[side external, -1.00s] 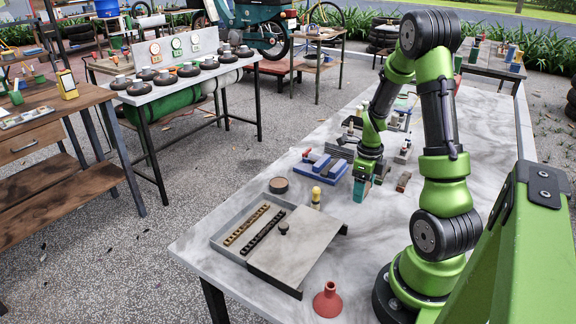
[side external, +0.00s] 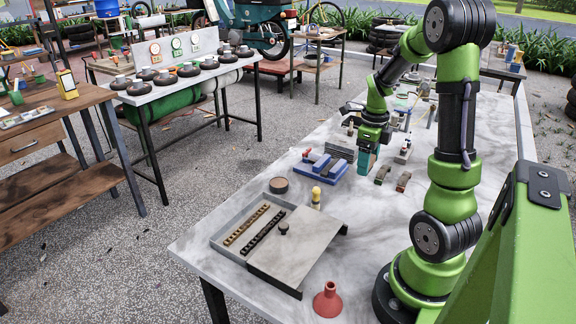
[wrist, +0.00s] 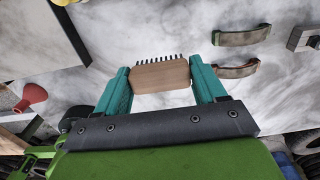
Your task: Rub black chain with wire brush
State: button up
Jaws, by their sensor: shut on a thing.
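The black chain (side external: 265,232) lies in the open part of a shallow grey tray (side external: 223,247), beside a brown-gold chain (side external: 246,224). The wire brush (wrist: 160,75) has a pale wooden block with dark bristles pointing away from my gripper. My gripper (side external: 366,164) is shut on the brush, with the block between the teal fingers in the wrist view. It is above the table, farther back and right of the tray, apart from the chains. The brush is not clearly visible in the side view.
A red funnel (side external: 327,300) stands in front. A blue block fixture (side external: 325,167) and two curved handles, green (side external: 382,174) and red-brown (side external: 403,181), lie near my gripper.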

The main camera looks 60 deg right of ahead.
jog(key=w+a+n, duration=0.3)
jog(key=w+a, duration=0.3)
jog(key=m, duration=0.3)
send_over(255, 239)
jog(key=shift+f, duration=3.7)
jog(key=shift+d+f, duration=0.45)
jog(key=shift+f, duration=0.2)
jog(key=shift+c, duration=0.4)
jog(key=shift+d, duration=3.4)
jog(key=shift+a, duration=3.85)
jog(key=shift+a+r, duration=0.15)
jog(key=shift+a, duration=0.05)
notch_tip(255, 239, up, 8)
